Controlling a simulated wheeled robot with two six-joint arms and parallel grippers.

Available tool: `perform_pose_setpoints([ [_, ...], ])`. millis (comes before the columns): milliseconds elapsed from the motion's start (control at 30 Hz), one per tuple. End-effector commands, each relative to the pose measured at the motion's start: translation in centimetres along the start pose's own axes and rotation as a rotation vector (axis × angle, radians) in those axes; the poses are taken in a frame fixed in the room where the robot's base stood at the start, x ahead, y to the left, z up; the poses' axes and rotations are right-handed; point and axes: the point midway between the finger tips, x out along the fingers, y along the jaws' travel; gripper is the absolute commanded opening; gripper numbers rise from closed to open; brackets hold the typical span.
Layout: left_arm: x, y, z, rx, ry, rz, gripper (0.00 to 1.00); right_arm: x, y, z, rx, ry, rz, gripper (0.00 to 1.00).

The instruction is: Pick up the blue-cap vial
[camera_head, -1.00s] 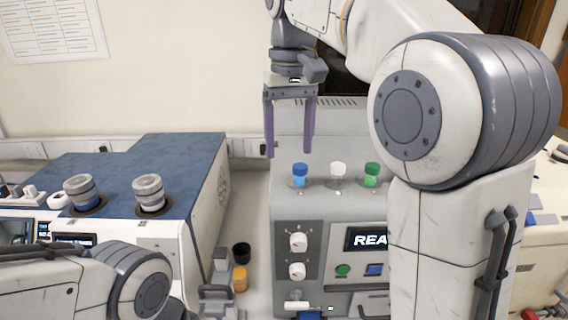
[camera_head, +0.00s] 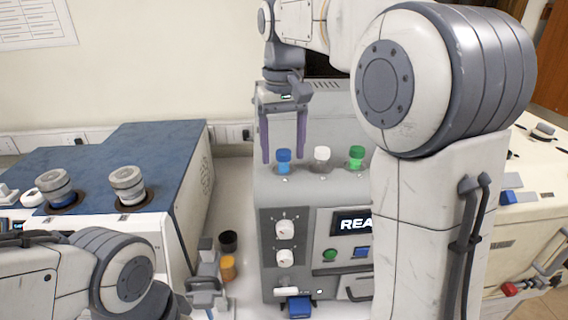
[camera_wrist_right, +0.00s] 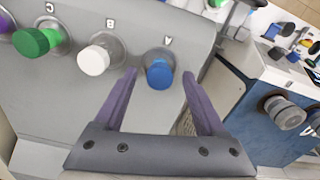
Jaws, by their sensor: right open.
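A white-cap vial (camera_head: 322,154) and a green-cap vial (camera_head: 356,153) stand close on the right of the blue one. A blue-topped machine (camera_head: 165,145) is at left.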

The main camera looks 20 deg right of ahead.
Motion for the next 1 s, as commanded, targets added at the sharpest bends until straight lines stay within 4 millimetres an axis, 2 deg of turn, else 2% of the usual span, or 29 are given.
perform_pose_setpoints([
  [133, -0.08, 0.01, 0.0, 0.0, 0.0, 0.0, 0.5, 1.21, 0.16, 0.06, 0.002, 0.001, 0.0, 0.73],
  [367, -0.06, 0.0, 0.0, 0.0, 0.0, 0.0, 0.5, 1.33, 0.15, 0.05, 0.001, 0.001, 0.0, 0.73],
  [500, -0.06, 0.0, 0.0, 0.0, 0.0, 0.0, 0.5, 1.32, 0.14, 0.05, 0.001, 0.001, 0.0, 0.19],
  [567, -0.06, 0.0, 0.0, 0.0, 0.0, 0.0, 0.5, 1.31, 0.14, 0.04, 0.001, 0.001, 0.0, 0.0],
  [1000, 0.06, 0.0, 0.0, 0.0, 0.0, 0.0, 0.5, 0.64, 0.13, -0.03, 0.001, 0.004, 0.0, 0.0],
])
